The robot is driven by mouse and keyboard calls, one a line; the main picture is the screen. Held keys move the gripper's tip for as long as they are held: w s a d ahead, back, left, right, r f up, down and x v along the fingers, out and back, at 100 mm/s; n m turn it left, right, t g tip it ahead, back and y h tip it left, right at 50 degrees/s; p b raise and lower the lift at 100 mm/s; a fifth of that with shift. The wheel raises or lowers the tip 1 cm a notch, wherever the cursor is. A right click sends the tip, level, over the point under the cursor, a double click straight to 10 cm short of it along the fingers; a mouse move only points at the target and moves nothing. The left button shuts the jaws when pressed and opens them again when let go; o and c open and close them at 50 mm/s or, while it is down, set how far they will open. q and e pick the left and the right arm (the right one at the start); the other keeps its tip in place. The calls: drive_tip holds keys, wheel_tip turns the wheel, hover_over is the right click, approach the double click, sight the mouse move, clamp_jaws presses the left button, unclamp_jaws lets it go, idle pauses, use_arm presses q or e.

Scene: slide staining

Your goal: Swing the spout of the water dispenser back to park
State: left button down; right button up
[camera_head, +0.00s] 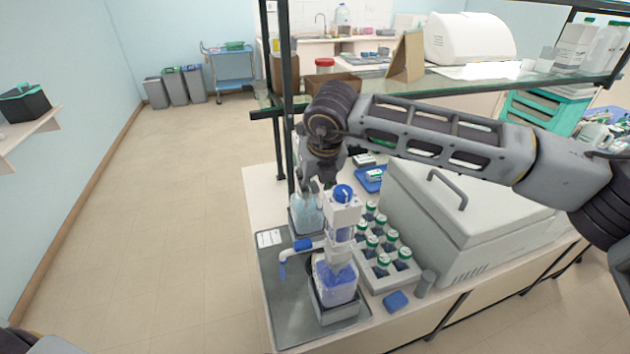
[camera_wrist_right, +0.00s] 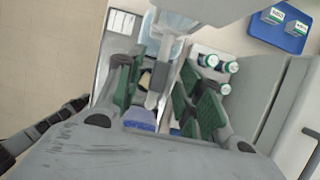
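The water dispenser (camera_head: 341,215) is a white upright body with a blue cap, standing at the grey tray. Its spout (camera_head: 298,246), with a blue section and a down-turned tip, points left over the tray. My right gripper (camera_head: 318,178) is just behind and above the dispenser in the head view. In the right wrist view my right gripper (camera_wrist_right: 163,92) has its green-padded fingers apart. A pale upright part and a blue part show between them, with visible gaps at the sides; contact cannot be told. My left gripper is not clearly in view.
A clear container of blue liquid (camera_head: 335,284) stands below the dispenser. A rack of green-capped bottles (camera_head: 378,274) is to its right, beside a large grey lidded box (camera_head: 462,205). The glass shelf (camera_head: 450,86) lies behind my arm. The grey tray (camera_head: 283,312) has bare room at front left.

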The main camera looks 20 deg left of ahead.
drive_tip(key=shift+f, duration=0.1)
clamp_jaws()
idle(0.6)
